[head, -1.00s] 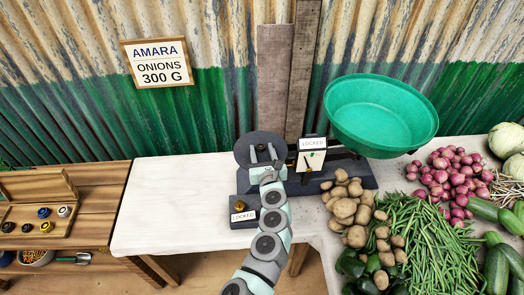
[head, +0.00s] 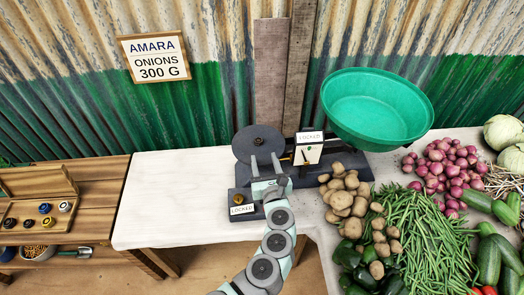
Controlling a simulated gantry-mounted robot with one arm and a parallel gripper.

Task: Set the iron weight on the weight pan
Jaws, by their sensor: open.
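The weight pan (head: 243,146) is a dark round plate on the left end of the balance (head: 309,170). A small dark shape (head: 258,141) shows near its middle; I cannot tell if it is the iron weight or part of the pan. My gripper (head: 265,164) is open at the front right of the pan, its two fingers apart with nothing seen between them. Several small round weights with black, blue (head: 45,208), white and yellow tops sit in an open wooden box (head: 32,235) at the far left. Which one is iron is unclear.
A green basin (head: 376,105) sits on the balance's right side. Signs reading LOCKED (head: 311,136) stand on the balance and the front box (head: 242,210). Potatoes (head: 345,200), onions (head: 446,170) and beans (head: 410,235) crowd the right. The white table (head: 170,200) is clear left of the balance.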

